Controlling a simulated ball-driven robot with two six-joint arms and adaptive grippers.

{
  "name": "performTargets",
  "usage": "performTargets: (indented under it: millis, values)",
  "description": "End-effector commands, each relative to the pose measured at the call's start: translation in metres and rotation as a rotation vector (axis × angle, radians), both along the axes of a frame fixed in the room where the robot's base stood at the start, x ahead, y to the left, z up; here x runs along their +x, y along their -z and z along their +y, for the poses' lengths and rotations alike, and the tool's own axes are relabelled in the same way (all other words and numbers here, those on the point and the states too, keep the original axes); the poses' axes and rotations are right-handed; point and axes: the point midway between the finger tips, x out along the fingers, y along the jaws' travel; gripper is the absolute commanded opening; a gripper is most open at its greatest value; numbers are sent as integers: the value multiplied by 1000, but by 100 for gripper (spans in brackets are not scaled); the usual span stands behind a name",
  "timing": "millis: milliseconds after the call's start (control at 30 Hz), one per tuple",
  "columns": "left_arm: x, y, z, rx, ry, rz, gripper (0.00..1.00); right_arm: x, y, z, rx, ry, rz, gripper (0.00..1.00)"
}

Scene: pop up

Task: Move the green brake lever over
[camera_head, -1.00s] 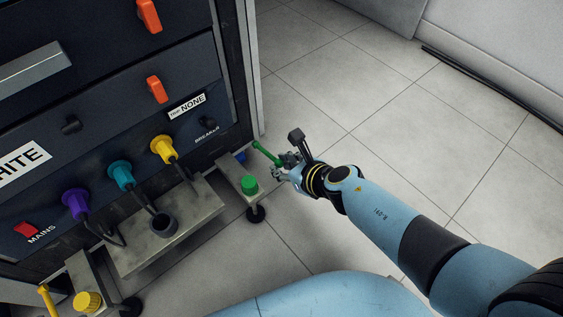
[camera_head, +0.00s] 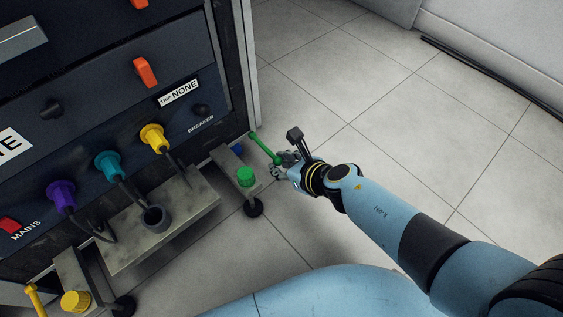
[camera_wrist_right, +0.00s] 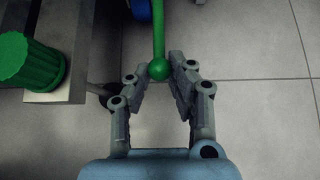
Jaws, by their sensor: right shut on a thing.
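The green brake lever (camera_head: 263,146) is a thin rod beside the small metal bracket at the cabinet's lower right corner. In the head view it slants down and right to my right gripper (camera_head: 279,166). In the right wrist view the lever (camera_wrist_right: 159,35) comes down from the top and ends in a green ball (camera_wrist_right: 159,70). My right gripper (camera_wrist_right: 160,85) has its fingertips on either side of this ball and is shut on it. The lever's far end is near a blue part (camera_wrist_right: 141,10). My left gripper is not in view.
A green ribbed knob (camera_head: 246,176) stands on the bracket (camera_head: 226,160), close to the gripper's left. The cabinet (camera_head: 110,90) has purple, teal and yellow plugs above a metal shelf (camera_head: 190,205). A yellow knob and lever (camera_head: 76,301) are at lower left. Tiled floor at right is open.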

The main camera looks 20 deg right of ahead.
Motion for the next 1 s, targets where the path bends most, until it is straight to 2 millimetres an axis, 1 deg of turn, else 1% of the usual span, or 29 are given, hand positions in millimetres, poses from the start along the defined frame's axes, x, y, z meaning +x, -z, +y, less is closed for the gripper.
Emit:
performTargets:
  millis: [33, 67, 400, 700, 967, 1000]
  values:
    - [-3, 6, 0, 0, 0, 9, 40, -3, 8, -1, -2, 1, 7, 1]
    - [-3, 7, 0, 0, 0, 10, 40, -3, 9, -1, -2, 1, 7, 1]
    - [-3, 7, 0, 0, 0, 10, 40, -2, 8, -1, -2, -1, 3, 0]
    - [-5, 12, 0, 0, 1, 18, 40, 0, 20, 0, -2, -1, 3, 0]
    - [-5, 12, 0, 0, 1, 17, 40, 1, 21, 0, -2, -1, 3, 0]
    - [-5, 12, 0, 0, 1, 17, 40, 1, 21, 0, -2, -1, 3, 20]
